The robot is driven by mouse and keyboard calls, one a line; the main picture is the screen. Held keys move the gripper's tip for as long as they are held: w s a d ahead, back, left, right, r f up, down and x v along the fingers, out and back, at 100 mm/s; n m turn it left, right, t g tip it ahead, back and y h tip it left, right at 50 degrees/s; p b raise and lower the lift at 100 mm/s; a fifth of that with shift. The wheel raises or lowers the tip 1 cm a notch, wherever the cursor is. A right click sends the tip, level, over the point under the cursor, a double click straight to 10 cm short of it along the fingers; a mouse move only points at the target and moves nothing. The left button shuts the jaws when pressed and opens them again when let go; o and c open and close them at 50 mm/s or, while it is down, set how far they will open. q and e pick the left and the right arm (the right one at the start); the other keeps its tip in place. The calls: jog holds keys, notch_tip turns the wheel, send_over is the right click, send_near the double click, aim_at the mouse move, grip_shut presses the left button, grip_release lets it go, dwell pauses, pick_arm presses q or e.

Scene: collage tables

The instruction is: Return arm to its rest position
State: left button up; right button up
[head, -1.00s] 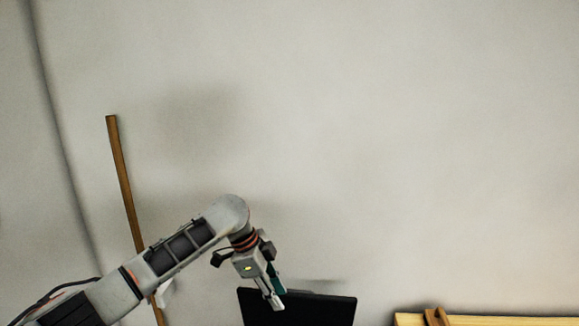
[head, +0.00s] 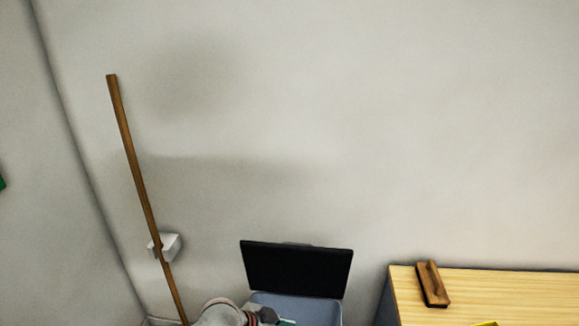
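My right arm and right gripper are not in view.
The bin (head: 325,308) has its black lid (head: 296,270) raised against the wall. A wooden pole (head: 135,180) leans left, by a white wall box (head: 171,246). A wooden table (head: 500,290) at right bears a brown wooden block (head: 432,284) and something yellow (head: 487,323).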

pick_arm(q)
jog(key=s+a+f+n+t+y, duration=0.2)
jog(key=s+a+n+t, duration=0.1)
jog(key=s+a, duration=0.7)
jog(key=s+a+f+n+t+y, duration=0.2)
jog(key=s+a+n+t, duration=0.1)
jog(key=s+a, duration=0.6)
jog(key=shift+s+a+f+n+y, duration=0.2)
jog(key=shift+s+a+n+y, duration=0.2)
jog(key=shift+a+n, duration=0.35)
jog(key=shift+f, duration=0.1)
